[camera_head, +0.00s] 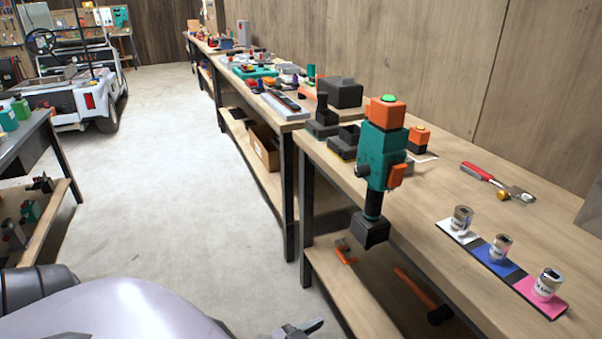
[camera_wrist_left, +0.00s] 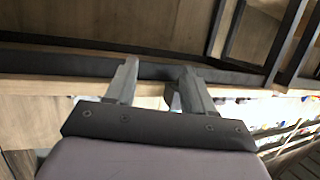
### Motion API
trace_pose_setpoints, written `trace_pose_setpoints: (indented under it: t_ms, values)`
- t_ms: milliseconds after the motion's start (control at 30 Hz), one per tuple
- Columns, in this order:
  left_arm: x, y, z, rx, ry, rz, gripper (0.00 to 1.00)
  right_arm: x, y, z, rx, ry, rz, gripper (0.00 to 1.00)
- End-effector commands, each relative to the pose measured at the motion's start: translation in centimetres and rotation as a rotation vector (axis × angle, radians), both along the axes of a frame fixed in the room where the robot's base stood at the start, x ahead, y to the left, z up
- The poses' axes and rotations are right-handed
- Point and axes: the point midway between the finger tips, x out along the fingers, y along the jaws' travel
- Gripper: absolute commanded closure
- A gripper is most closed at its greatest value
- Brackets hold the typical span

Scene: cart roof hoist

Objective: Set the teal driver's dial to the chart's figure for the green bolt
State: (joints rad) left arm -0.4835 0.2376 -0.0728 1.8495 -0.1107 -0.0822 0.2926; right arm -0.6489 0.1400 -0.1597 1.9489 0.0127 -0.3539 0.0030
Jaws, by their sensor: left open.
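The teal driver (camera_head: 383,155) is upright at the front edge of the near right bench in the head view, with an orange top, a green dome, and a dark grip and foot. I cannot tell whether its foot rests on anything. A dark knob (camera_head: 361,172) sticks out on its left side and an orange part on its right; no dial figure is readable. I cannot make out the chart or the green bolt. My left gripper (camera_head: 302,330) shows partly at the bottom edge, apart from the driver. Its fingers stand apart and empty in the left wrist view (camera_wrist_left: 158,85). My right gripper is out of view.
Open floor (camera_head: 190,170) lies left.

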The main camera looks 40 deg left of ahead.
Motion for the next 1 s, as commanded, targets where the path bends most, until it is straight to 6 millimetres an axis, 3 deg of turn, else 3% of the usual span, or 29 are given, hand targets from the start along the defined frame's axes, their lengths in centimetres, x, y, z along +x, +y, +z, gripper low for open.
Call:
trace_pose_setpoints:
  t_ms: [33,200,300,400,500,667,1000]
  values:
    - [3.0,2.2,3.6,-0.007,-0.121,0.003,0.47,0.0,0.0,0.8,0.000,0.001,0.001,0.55]
    - [8.8,7.0,13.6,-0.087,-0.443,-0.072,0.47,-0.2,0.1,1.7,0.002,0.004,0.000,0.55]
    - [10.5,8.8,18.3,-0.125,-0.564,-0.147,0.47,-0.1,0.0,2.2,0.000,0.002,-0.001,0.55]
    - [11.2,9.9,21.6,-0.153,-0.635,-0.214,0.47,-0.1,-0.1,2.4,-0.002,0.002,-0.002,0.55]
    - [11.5,10.3,23.2,-0.169,-0.666,-0.255,0.47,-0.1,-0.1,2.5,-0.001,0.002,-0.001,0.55]
    - [12.2,10.2,24.2,-0.178,-0.679,-0.274,0.47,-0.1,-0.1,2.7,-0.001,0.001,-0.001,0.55]
    - [15.9,8.7,25.9,-0.179,-0.678,-0.270,0.47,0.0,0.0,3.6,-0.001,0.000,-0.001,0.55]
